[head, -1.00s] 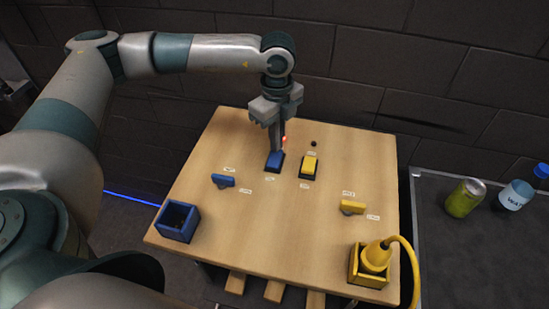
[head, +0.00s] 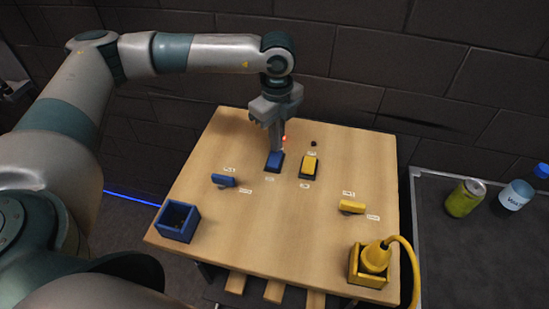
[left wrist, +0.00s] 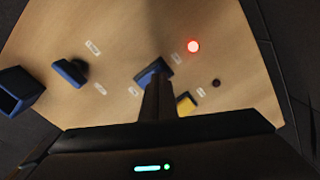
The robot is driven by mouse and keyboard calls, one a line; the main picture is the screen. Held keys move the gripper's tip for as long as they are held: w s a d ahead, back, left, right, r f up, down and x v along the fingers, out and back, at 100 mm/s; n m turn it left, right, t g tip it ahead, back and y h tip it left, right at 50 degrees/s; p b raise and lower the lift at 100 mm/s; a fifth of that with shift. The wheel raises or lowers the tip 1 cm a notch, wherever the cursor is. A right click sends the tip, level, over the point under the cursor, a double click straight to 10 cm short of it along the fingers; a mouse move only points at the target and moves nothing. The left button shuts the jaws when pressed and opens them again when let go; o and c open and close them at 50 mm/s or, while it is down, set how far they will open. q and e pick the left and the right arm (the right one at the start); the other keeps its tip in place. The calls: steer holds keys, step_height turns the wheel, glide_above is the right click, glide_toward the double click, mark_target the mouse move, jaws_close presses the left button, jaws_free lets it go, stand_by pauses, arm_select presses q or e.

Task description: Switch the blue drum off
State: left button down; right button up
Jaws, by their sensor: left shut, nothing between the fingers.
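A blue rocker switch (head: 274,161) in a dark base sits on the wooden table, toward the back. A small red light (head: 284,139) glows behind it; the light also shows in the left wrist view (left wrist: 193,46). My left gripper (head: 277,149) is shut and empty, pointing down with its fingertips at the rear part of the blue switch. In the left wrist view the fingers (left wrist: 157,85) cover part of the blue switch (left wrist: 153,69), and I cannot tell whether they touch it. No drum is recognisable. My right gripper is not in view.
A yellow rocker switch (head: 309,166) with a dark, unlit dot (head: 313,144) stands close on the right. A blue handle (head: 223,180), a yellow handle (head: 351,206), an open blue box (head: 178,222) and a yellow box (head: 367,268) holding a corded yellow object are nearer. Small labels are unreadable.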

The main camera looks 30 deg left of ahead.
arm_select(q)
steer(key=shift+f+b, duration=0.7)
steer(key=shift+f, duration=0.05)
stand_by(0.7)
steer(key=shift+r, duration=0.1)
steer(key=shift+r+p, duration=1.25)
steer(key=shift+r, duration=2.15)
